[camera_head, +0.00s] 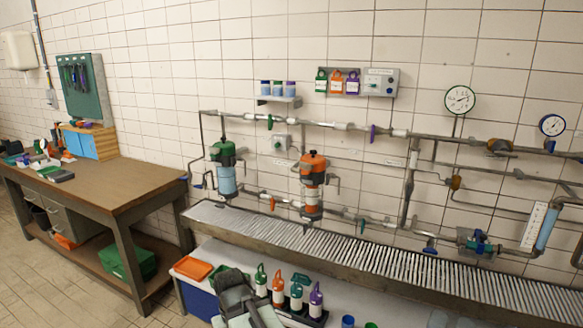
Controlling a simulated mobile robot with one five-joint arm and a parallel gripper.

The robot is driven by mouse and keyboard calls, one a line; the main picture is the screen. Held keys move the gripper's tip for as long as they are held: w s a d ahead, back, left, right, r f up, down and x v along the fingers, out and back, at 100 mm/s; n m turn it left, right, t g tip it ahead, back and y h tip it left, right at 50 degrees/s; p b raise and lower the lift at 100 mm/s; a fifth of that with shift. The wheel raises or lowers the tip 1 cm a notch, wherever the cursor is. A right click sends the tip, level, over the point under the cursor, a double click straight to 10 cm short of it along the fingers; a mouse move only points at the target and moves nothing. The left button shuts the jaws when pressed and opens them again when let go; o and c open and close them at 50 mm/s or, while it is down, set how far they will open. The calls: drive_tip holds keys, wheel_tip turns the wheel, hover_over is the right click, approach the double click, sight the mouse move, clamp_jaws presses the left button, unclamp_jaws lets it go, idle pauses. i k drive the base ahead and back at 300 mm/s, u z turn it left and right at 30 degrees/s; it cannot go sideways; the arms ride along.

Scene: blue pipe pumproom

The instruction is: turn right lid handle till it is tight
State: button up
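Two filter housings hang on the pipes along the tiled wall. The right housing (312,190) has an orange lid (314,161), with grey crank-like handles (334,180) at its side. The left housing (227,180) has a green lid (222,152) and a clear blue bowl. Whether the right lid is seated tight cannot be told at this size. My gripper (236,286) appears as a dark shape at the bottom, low in front of the housings and well apart from them. Its fingers cannot be made out, and nothing is seen held.
A slatted metal drain ledge (400,262) runs below the pipes. Several coloured bottles (278,290) stand in a dark tray beneath it. An orange tray (193,268) lies on a blue box (197,300). A wooden workbench (110,188) stands left, with bare floor before it.

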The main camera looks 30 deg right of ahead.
sight(306, 166)
drive_tip(key=u, duration=0.1)
drive_tip(key=i, duration=1)
